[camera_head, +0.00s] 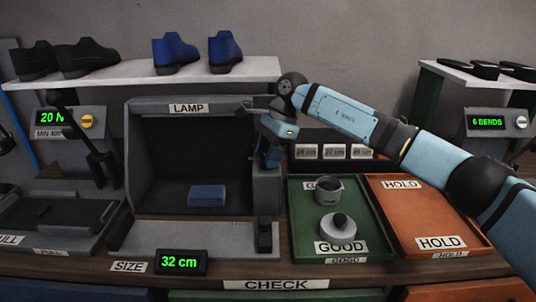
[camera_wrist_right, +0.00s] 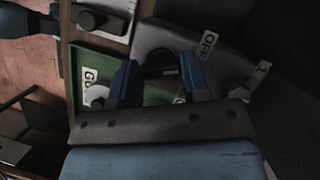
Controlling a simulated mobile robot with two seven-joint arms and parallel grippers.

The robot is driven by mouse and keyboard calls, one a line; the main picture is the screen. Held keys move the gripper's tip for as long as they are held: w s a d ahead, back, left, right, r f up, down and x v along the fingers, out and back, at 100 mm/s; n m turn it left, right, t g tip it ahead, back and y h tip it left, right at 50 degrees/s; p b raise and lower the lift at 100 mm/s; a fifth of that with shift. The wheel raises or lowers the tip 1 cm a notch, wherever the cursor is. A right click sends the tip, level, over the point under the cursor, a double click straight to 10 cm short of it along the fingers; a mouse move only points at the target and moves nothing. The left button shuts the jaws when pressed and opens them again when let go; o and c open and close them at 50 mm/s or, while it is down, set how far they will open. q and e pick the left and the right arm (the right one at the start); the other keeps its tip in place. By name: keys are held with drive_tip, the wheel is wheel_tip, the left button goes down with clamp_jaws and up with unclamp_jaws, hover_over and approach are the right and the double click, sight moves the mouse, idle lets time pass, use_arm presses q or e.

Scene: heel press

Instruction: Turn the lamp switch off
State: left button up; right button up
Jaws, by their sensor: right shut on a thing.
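The lamp box (camera_head: 185,107), a dark grey booth labelled LAMP, stands left of centre in the head view; its inside is dark. My right gripper (camera_head: 270,150) is at the box's right side post, pointing down. In the right wrist view, my gripper's blue fingers (camera_wrist_right: 160,80) are shut on the dark lamp switch handle (camera_wrist_right: 158,68). An OFF label (camera_wrist_right: 208,42) is beside it, and a second label (camera_wrist_right: 258,74) lies farther right, too oblique to read surely. The switch itself is hidden by my gripper in the head view. My left gripper does not show.
A small blue block (camera_head: 207,195) lies inside the box. A green GOOD tray (camera_head: 310,235) holds a cup and a knobbed weight; an orange HOLD tray (camera_head: 400,205) is empty. Shoes stand on the shelf (camera_head: 130,75) above. A 32 cm display (camera_head: 181,262) stands in front.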

drive_tip(key=shift+n, duration=0.3)
idle(0.4)
drive_tip(key=o, duration=0.9)
drive_tip(key=shift+r, duration=0.1)
drive_tip(key=p+v, duration=0.1)
drive_tip(key=v, duration=1.2)
drive_tip(key=shift+w+r, duration=0.15)
drive_tip(key=shift+r, duration=0.15)
